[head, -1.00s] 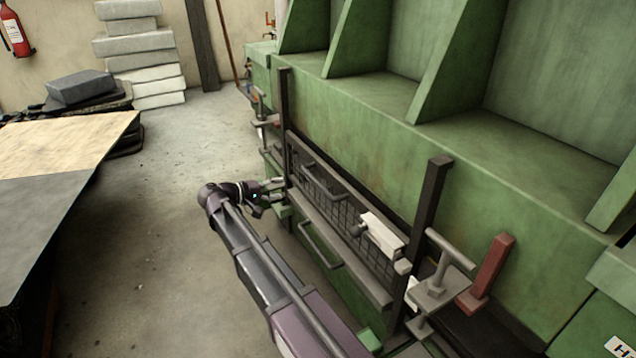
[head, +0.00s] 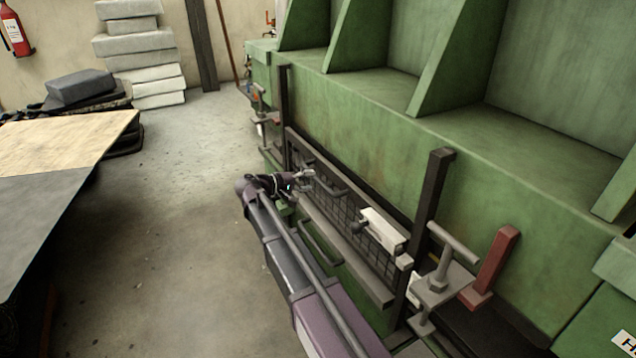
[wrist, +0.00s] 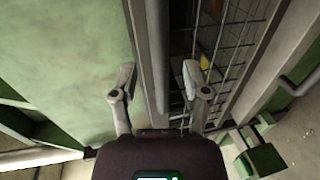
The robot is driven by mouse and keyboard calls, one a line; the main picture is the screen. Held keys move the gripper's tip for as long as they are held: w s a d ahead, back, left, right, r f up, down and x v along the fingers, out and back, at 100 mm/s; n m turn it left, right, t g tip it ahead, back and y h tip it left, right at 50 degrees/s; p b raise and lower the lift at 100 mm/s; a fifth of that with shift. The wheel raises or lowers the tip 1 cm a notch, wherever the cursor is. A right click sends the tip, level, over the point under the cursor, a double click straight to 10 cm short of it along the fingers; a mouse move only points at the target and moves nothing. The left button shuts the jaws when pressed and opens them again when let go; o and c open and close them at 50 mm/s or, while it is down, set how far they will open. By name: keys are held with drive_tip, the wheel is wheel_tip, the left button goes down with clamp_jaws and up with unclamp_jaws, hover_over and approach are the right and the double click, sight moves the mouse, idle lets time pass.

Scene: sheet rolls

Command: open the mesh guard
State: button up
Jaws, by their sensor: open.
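The mesh guard (head: 347,212), a dark wire panel in a grey frame, stands between two dark posts on the green machine's front. It also shows in the wrist view (wrist: 236,40). An upper bar handle (head: 328,176) runs along its top part. My gripper (head: 306,182) is at the guard's left end, near this handle. In the wrist view my gripper (wrist: 160,84) has its fingers apart, with a grey round bar (wrist: 157,45) between their lines. I cannot tell whether either finger touches it. A white block with a dark knob (head: 382,230) sits on the guard's right part.
A lower handle (head: 320,245) sticks out below the guard. A grey clamp (head: 440,285) and a red lever (head: 490,268) stand to the right. A table (head: 60,150) is at the left, with open floor (head: 185,200) between it and the machine.

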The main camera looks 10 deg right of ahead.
sight(318, 177)
drive_tip(key=shift+b+x, duration=0.3)
drive_tip(key=shift+x, duration=1.5)
clamp_jaws()
